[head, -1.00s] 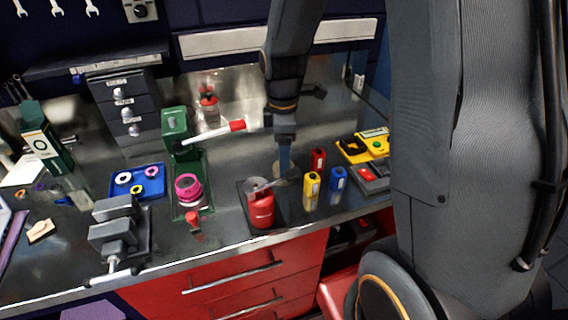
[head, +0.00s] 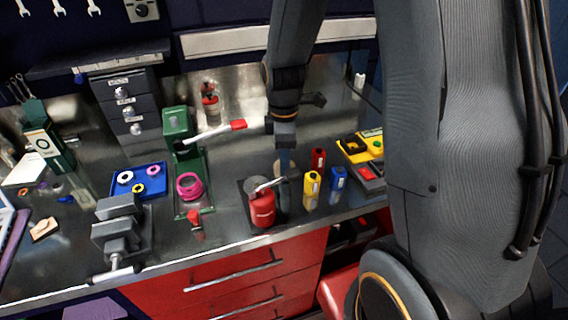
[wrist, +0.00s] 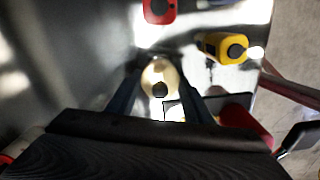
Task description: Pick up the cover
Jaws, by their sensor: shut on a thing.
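The cover looks like a round cream disc with a dark knob. In the wrist view the cover (wrist: 160,72) sits between the two fingers of my gripper (wrist: 160,82), which is shut on it. In the head view my gripper (head: 286,166) points down over the bench, just behind the red canister. The cover (head: 278,169) shows there only as a small pale disc, partly hidden by the fingers. I cannot tell how high it is above the bench.
The red canister (head: 262,208) with a grey top stands close in front of my gripper. A yellow bottle (head: 311,188), a blue bottle (head: 338,180) and a red bottle (head: 318,159) stand to the right. A green press (head: 180,150) with a red-tipped lever stands left.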

